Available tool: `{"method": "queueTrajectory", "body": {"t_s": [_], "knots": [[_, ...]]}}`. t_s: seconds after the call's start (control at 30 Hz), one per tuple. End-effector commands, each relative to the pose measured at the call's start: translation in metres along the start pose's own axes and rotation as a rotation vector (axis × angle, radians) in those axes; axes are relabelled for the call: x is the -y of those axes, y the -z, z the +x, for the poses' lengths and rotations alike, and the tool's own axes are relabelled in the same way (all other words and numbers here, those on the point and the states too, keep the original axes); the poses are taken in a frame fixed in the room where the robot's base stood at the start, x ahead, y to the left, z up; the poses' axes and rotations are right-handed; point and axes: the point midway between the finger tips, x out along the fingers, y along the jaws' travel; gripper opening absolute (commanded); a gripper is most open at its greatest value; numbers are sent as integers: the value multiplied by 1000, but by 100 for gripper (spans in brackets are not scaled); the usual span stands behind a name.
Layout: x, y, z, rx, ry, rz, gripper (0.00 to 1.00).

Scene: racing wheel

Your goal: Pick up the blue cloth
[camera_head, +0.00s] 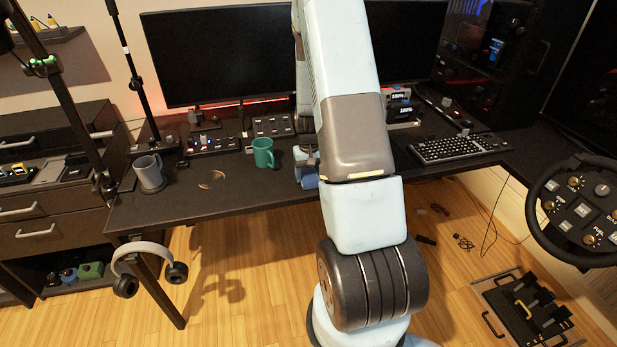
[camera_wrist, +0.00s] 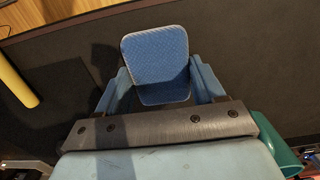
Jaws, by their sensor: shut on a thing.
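The blue cloth (camera_wrist: 155,52) is a folded, textured square with rounded corners in the wrist view. My gripper (camera_wrist: 158,72) has a finger on each side of it and is shut on it. In the head view, a small part of the blue cloth (camera_head: 309,182) shows at my gripper (camera_head: 307,165), over the dark desk and just left of my arm. My arm hides much of this area. I cannot tell whether the cloth touches the desk.
A green mug (camera_head: 263,153) stands close to the left of my gripper; it also shows in the wrist view (camera_wrist: 277,140). A grey mug (camera_head: 149,173) stands farther left. A keyboard (camera_head: 458,148) lies right of my arm. Two monitors stand behind. The front left desk is mostly clear.

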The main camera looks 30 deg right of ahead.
Motion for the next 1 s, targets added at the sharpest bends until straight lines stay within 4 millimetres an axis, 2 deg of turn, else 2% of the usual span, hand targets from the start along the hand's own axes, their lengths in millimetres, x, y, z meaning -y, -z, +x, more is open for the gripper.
{"method": "queueTrajectory", "body": {"t_s": [0.17,0.27,0.67,0.8,1.0], "knots": [[0,1,-16,-2,0,0,39],[0,1,-32,-4,0,0,39],[-1,-54,-93,-3,0,0,39],[-1,-84,-105,-1,0,1,39],[-1,-115,-118,-1,0,-1,39]]}}
